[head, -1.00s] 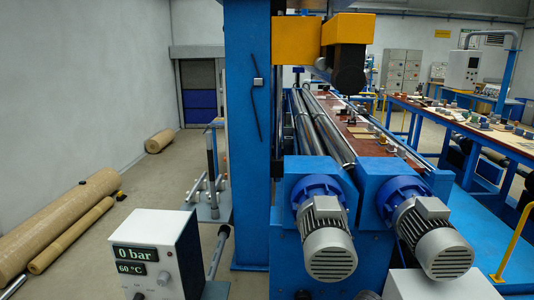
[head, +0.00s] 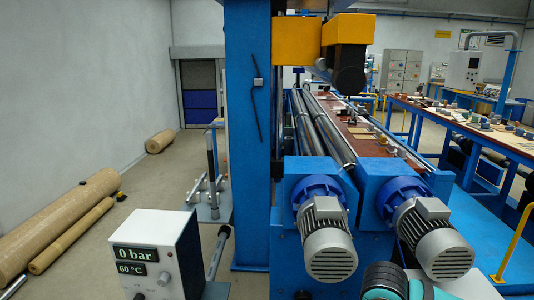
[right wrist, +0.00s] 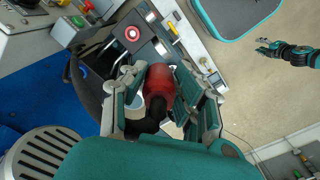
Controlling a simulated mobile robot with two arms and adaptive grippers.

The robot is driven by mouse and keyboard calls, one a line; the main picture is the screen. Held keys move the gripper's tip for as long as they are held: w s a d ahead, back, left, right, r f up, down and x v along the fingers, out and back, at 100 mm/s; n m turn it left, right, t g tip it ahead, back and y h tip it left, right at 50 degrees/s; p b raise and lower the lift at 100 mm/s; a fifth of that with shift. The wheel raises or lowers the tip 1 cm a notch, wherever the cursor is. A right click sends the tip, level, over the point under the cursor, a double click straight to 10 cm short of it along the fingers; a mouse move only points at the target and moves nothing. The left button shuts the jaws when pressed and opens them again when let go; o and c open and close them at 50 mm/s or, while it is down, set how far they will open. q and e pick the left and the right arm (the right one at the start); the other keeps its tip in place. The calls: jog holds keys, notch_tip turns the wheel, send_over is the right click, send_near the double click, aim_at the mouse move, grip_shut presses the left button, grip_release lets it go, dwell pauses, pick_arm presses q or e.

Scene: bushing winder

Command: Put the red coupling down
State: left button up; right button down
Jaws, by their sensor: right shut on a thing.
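The red coupling (right wrist: 158,77) shows in the right wrist view between the two fingers of my right gripper (right wrist: 163,92). The gripper is shut on it, and its lower part is dark or in shadow. The fingers cover parts of its sides. In the head view only a teal and black part of my right arm shows at the bottom edge; the coupling and right gripper are not in that view. What looks like my left gripper (right wrist: 264,46) shows small at the upper right of the right wrist view, apart from the coupling; its opening is too small to judge.
In the head view, two grey motors (head: 329,238) and a box reading 0 bar (head: 160,255) stand in front. Floor at left is partly clear.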

jog(key=s+d+r+m, duration=0.1)
jog(key=s+r+m, duration=0.3)
jog(key=m, duration=0.2)
jog(key=shift+s, duration=0.3)
